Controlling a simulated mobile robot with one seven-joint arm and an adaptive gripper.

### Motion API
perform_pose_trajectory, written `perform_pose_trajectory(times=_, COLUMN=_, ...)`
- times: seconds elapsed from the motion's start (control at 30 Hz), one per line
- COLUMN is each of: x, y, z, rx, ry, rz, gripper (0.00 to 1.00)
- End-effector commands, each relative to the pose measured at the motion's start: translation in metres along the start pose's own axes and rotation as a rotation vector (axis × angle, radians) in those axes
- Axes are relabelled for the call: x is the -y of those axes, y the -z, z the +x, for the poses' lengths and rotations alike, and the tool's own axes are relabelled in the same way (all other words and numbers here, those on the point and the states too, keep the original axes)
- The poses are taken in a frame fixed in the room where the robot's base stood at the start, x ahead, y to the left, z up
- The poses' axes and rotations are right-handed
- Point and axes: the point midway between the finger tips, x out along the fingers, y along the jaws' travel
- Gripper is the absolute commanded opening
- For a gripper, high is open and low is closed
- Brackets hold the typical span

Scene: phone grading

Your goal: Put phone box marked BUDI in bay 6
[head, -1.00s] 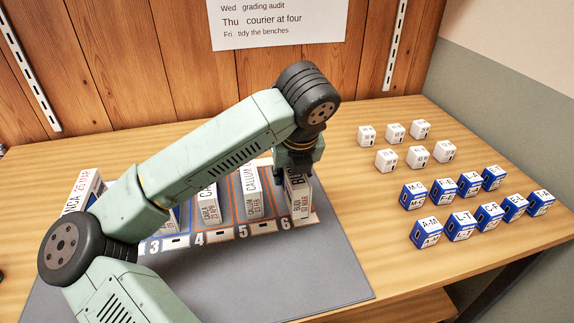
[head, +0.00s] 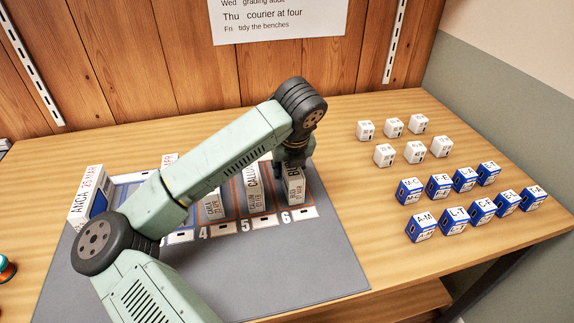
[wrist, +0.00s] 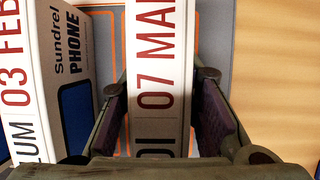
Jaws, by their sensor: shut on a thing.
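The phone box marked BUDI (head: 294,190) stands upright in bay 6 of the grey mat, behind the number 6 (head: 286,217). My gripper (head: 292,165) is above it and shut on its upper part. In the wrist view the BUDI box (wrist: 160,70) shows "07 MA" in red and the end of its name, with my gripper's fingers (wrist: 163,115) on both sides. The CALUM box (head: 252,188) stands in bay 5, to the left and apart from it. Whether the BUDI box's base touches the mat is hard to tell.
The CARLA box (head: 213,205) stands in bay 4. The ANCA box (head: 90,195) is at the far left. Several white cubes (head: 415,152) and blue-and-white cubes (head: 465,178) stand on the table at right. The grey mat's front (head: 270,270) is clear.

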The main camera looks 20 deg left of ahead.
Motion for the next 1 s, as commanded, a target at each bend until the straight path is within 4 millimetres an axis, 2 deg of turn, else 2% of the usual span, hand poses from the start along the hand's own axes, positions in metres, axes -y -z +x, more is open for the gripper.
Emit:
perform_pose_trajectory(times=0.07, x=0.000, y=0.001, z=0.003, rx=0.001, ry=0.000, rz=0.000, gripper=0.00)
perform_pose_trajectory(times=0.1, x=0.000, y=0.001, z=0.003, rx=0.000, ry=0.000, rz=0.000, gripper=0.30)
perform_pose_trajectory(times=0.4, x=0.000, y=0.001, z=0.002, rx=0.000, ry=0.000, rz=0.000, gripper=0.50)
perform_pose_trajectory(times=0.67, x=0.000, y=0.001, z=0.001, rx=0.000, ry=0.000, rz=0.000, gripper=0.50)
perform_pose_trajectory(times=0.83, x=0.000, y=-0.001, z=-0.005, rx=0.002, ry=0.000, rz=0.000, gripper=0.50)
perform_pose_trajectory(times=1.0, x=0.000, y=-0.001, z=-0.037, rx=0.006, ry=-0.002, rz=0.002, gripper=0.50)
